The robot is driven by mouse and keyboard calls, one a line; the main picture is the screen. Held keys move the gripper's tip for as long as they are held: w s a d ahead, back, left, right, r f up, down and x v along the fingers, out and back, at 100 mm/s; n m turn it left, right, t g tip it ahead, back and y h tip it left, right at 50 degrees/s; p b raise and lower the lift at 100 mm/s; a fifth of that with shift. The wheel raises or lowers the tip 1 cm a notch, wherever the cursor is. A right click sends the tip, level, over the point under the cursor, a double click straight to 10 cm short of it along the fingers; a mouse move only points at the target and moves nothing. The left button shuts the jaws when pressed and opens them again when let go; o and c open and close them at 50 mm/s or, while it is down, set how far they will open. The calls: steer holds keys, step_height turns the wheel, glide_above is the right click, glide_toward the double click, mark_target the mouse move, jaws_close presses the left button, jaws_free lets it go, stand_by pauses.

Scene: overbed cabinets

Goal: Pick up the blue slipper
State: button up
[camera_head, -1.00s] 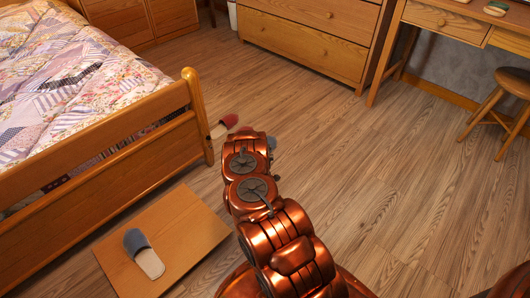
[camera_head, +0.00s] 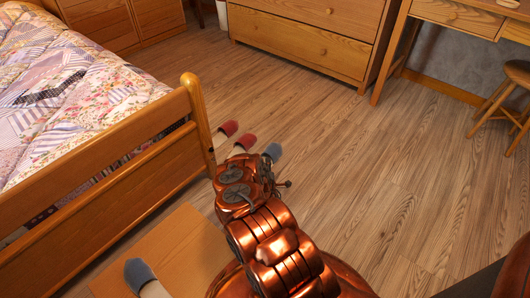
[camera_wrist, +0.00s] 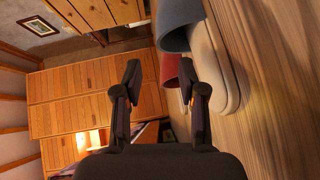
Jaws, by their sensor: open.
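A blue slipper (camera_head: 273,152) lies on the floor past the bed's corner, partly hidden behind my arm in the head view. In the wrist view its blue-grey upper (camera_wrist: 180,25) and pale sole (camera_wrist: 217,65) show close up at the upper right. Another blue slipper (camera_head: 138,274) lies on a low wooden board, cut off by the head view's bottom edge. My gripper (camera_wrist: 160,80) is open and empty, its two fingers apart. The floor slipper lies to the right of the fingers in the wrist view, not between them.
Two red slippers (camera_head: 228,128) (camera_head: 246,140) lie left of the floor blue one, by the bedpost (camera_head: 198,120). The wooden board (camera_head: 188,250) is beside the bed. A dresser (camera_head: 305,40) and stool (camera_head: 500,100) stand farther back. The floor at right is clear.

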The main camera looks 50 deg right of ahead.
mark_target(268, 154)
steer(key=shift+w+d+f, duration=0.15)
steer(key=shift+w+d, duration=0.1)
steer(key=shift+w, duration=0.05)
steer(key=shift+b+x, duration=0.5)
steer(key=shift+x, duration=0.5)
steer(key=b+x, duration=0.2)
steer(key=x, duration=0.2)
steer(key=shift+d+f, duration=0.15)
steer(key=shift+d, duration=0.1)
steer(key=shift+w+d, duration=0.15)
steer(key=shift+d, duration=0.1)
steer(key=shift+c, duration=0.2)
jaws_close()
